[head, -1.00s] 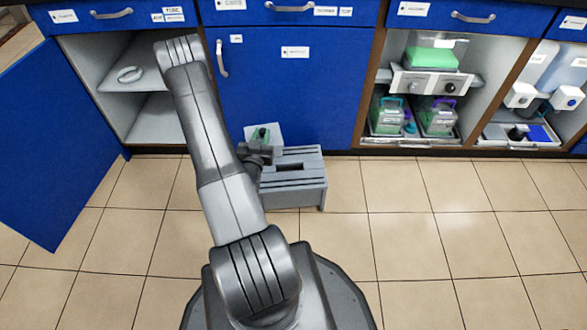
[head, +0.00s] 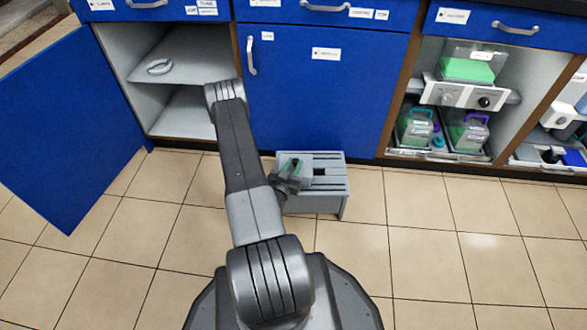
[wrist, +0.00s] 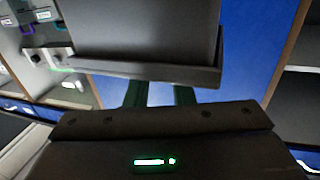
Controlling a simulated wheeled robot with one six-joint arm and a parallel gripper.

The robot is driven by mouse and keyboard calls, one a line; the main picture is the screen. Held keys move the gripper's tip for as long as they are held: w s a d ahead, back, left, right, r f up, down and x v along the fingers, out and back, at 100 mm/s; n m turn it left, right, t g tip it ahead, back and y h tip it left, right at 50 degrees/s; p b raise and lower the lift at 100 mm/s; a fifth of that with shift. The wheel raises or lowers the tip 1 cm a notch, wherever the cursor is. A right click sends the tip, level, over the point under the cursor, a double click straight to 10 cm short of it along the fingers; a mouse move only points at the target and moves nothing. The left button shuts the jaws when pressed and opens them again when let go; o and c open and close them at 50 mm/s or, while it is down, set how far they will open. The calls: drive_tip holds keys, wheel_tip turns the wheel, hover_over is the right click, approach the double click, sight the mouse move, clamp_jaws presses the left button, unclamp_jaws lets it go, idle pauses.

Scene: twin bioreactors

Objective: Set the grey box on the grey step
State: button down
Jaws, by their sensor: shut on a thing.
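The grey step (head: 313,204) stands on the tiles against the blue cabinet, with a slotted top and a dark hand hole. My gripper (head: 292,166) is over the left part of its top in the head view, shut on the grey box (head: 306,160), which is largely hidden by the gripper. In the wrist view the box (wrist: 140,35) is a large dark grey block with a wider rim, just beyond the green-tinted fingers (wrist: 160,95). The box overlaps the step's top in the head view; I cannot tell whether it touches it.
A blue cabinet door (head: 65,120) hangs open at the left beside shelves with a grey ring (head: 159,66). The closed blue door (head: 320,95) is right behind the step. Open bays at the right hold equipment and green-filled containers (head: 468,132). The floor at right is clear.

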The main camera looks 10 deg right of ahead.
drive_tip(key=shift+f, duration=0.1)
drive_tip(key=shift+f, duration=0.25)
drive_tip(key=c, duration=1.2)
unclamp_jaws()
drive_tip(key=shift+c, duration=0.2)
drive_tip(key=shift+r, duration=0.1)
drive_tip(key=shift+r, duration=0.15)
drive_tip(key=shift+s+a+r, duration=0.1)
drive_tip(key=shift+s+a, duration=0.1)
drive_tip(key=shift+s, duration=0.05)
drive_tip(key=p+v, duration=0.3)
drive_tip(key=v, duration=0.8)
drive_tip(key=shift+s, duration=0.2)
